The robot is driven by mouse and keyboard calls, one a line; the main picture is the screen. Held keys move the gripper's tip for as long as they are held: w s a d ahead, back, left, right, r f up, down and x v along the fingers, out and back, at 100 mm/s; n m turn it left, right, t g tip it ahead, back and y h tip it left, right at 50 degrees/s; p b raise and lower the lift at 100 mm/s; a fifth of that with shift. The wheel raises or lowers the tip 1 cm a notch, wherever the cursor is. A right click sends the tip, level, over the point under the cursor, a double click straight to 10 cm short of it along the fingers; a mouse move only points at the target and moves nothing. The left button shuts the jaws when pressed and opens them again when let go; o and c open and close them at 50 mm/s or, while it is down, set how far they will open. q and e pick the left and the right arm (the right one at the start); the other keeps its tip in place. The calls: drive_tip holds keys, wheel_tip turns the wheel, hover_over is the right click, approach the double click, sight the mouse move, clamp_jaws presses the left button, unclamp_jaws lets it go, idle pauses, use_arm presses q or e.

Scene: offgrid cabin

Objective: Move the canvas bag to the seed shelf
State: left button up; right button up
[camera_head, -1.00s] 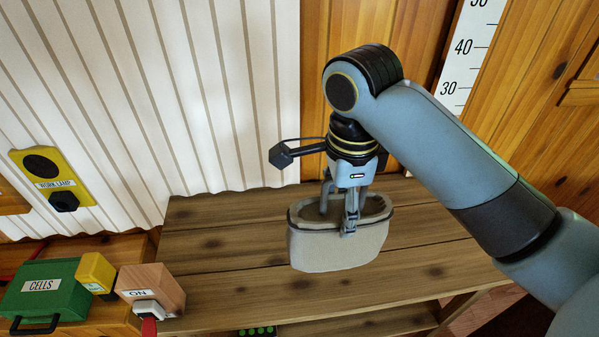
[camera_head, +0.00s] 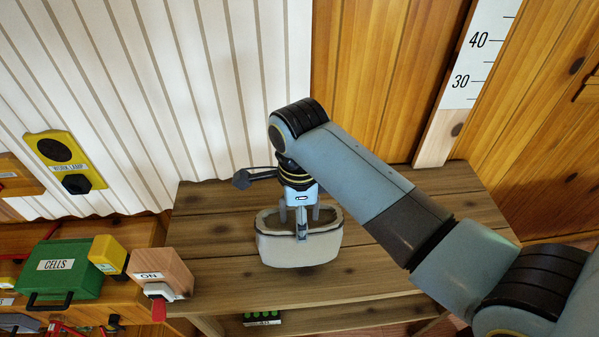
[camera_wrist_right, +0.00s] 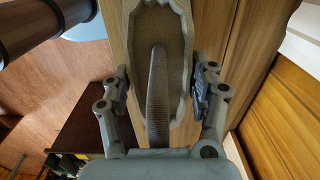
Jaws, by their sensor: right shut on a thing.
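The canvas bag (camera_head: 299,250) is a pale, oval, open-topped bag with a dark rim. My right gripper (camera_head: 302,222) comes down from above and is shut on it. In the right wrist view the bag's strap (camera_wrist_right: 158,100) runs between the fingers of my right gripper (camera_wrist_right: 160,88), and its oval opening shows beyond. The bag is upright at the wooden plank shelf (camera_head: 215,235); I cannot tell whether its base touches the boards. No label shows the shelf's name. My left gripper is not in view.
A wooden block marked ON with a red-tipped switch (camera_head: 160,275), a yellow block (camera_head: 107,254) and a green CELLS case (camera_head: 60,272) stand at the left. A small green-topped item (camera_head: 262,317) is on the lower tier. Shelf boards right of the bag look clear.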

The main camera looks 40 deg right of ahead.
drive_tip(key=o, duration=1.3)
drive_tip(key=shift+f, duration=0.15)
drive_tip(key=o, duration=0.4)
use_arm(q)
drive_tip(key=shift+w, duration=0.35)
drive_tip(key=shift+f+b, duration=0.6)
use_arm(e)
wheel_tip(320, 180, up, 12)
drive_tip(key=shift+r, duration=0.2)
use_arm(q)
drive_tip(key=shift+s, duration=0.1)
use_arm(e)
drive_tip(key=shift+f, duration=0.1)
